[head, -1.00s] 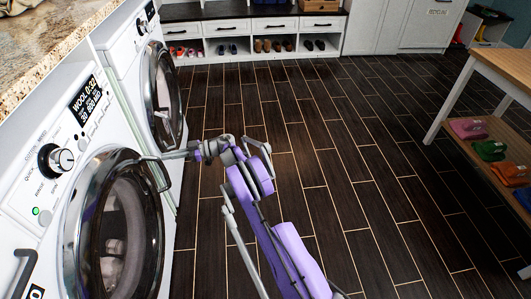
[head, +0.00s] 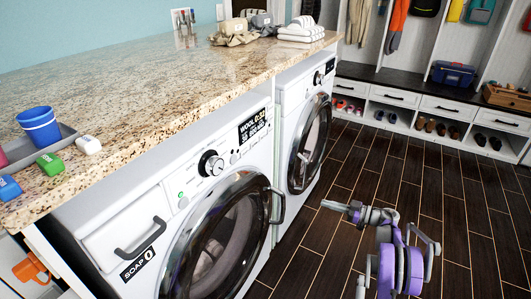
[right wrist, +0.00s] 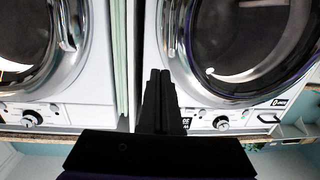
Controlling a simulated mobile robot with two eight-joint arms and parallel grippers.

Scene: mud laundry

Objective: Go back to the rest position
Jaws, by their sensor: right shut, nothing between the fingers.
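My right gripper (head: 328,205) is shut and empty, in front of the machines and over the dark floor. In the head view it is to the right of the near washer's door handle (head: 278,206), with a gap between them. In the right wrist view its two dark fingers (right wrist: 160,75) are together, with nothing between them. The near washer (head: 215,235) has a round dark door that looks closed; its display reads WOOL. My right arm, purple and grey, comes up from the bottom edge. My left gripper is not in view.
A second white machine (head: 308,130) stands beyond the near one. The dark tiled floor (head: 440,225) is clear to the right. A shoe bench (head: 420,95) stands at the back.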

